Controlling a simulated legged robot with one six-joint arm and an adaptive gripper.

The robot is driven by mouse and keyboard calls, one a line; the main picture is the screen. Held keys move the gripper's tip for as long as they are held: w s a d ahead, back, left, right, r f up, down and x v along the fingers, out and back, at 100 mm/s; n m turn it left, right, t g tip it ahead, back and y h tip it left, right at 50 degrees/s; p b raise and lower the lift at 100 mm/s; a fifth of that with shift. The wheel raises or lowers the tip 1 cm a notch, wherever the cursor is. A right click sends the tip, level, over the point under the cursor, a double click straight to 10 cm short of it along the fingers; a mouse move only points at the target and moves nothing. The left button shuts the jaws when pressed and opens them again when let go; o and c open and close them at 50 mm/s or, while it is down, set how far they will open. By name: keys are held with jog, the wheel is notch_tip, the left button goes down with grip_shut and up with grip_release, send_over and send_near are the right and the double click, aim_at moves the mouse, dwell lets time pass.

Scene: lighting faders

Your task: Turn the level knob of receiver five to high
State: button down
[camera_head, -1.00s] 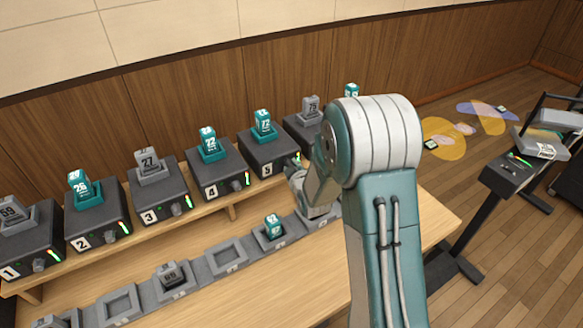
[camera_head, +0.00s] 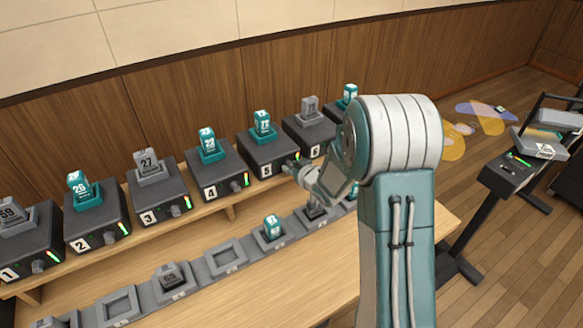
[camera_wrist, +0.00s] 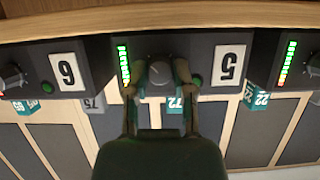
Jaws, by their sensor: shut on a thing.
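Receiver five (camera_head: 267,155) is a dark box with a "5" label and a teal pack on top, on the wooden shelf. In the wrist view its front panel (camera_wrist: 200,50) appears upside down, with the white "5" label at right. Its grey level knob (camera_wrist: 159,74) sits between the fingertips of my gripper (camera_wrist: 157,77), which is shut on it. Beside the knob the level lights (camera_wrist: 124,66) show a column of mostly green segments. In the head view my gripper (camera_head: 292,168) reaches the front of receiver five, and the knob is hidden there.
Receiver six (camera_head: 309,133) stands to the right and receiver four (camera_head: 215,168) to the left, both close by. A row of charging cradles (camera_head: 226,258) lies on the table below the shelf. A console on a stand (camera_head: 508,172) is at the right.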

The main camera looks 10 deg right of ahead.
jog(key=shift+f, duration=0.15)
jog(key=shift+c, duration=2.4)
grip_release()
jog(key=v, duration=1.2)
jog(key=shift+w, duration=0.1)
